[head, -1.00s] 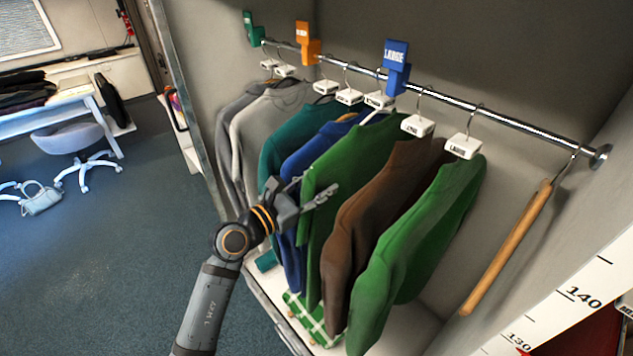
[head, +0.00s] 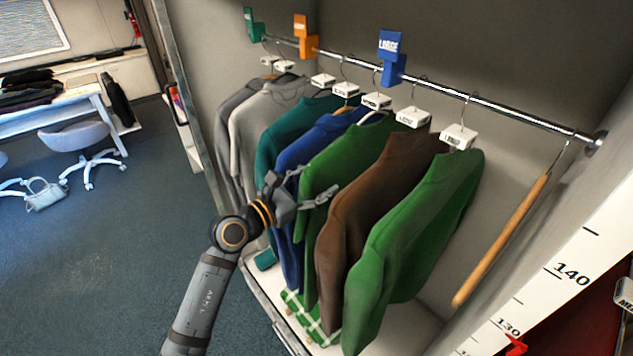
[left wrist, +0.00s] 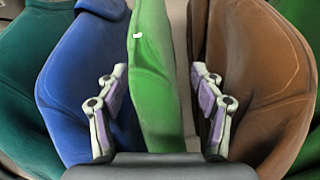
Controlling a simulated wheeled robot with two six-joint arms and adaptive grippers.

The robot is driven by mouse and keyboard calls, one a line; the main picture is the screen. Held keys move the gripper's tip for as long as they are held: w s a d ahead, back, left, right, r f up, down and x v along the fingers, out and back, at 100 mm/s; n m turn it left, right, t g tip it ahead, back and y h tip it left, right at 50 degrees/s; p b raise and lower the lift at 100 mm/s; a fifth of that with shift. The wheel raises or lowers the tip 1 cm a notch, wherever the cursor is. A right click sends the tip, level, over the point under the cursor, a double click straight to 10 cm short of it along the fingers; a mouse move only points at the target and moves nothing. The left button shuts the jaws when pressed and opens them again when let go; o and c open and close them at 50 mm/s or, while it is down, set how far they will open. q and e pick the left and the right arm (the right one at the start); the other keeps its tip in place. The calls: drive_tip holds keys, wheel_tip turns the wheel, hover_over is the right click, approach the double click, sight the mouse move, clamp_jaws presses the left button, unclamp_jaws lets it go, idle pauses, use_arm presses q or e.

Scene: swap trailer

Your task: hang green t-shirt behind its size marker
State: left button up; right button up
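A green shirt (head: 345,165) hangs on the rail between a blue shirt (head: 318,150) and a brown shirt (head: 375,200). A second green shirt (head: 415,240) hangs right of the brown one. The blue LARGE marker (head: 391,58) sits on the rail, just right of the first green shirt's hook. Orange (head: 303,36) and green (head: 252,26) markers sit farther left. My left gripper (head: 308,191) is open at the first green shirt's near edge. In the left wrist view, this green shirt (left wrist: 154,90) stands between the spread fingers (left wrist: 158,85). My right gripper is out of view.
Teal (head: 285,130) and grey (head: 262,115) shirts hang at the left of the rail (head: 490,105). An empty wooden hanger (head: 505,240) hangs at the right end. A green checked cloth (head: 308,318) lies on the closet floor.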

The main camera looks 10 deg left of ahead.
sight(301, 190)
use_arm(q)
drive_tip(key=shift+f, duration=0.15)
drive_tip(key=v, duration=0.7)
drive_tip(key=shift+w, duration=0.1)
drive_tip(key=shift+s+a, duration=0.1)
drive_tip(key=shift+s, duration=0.2)
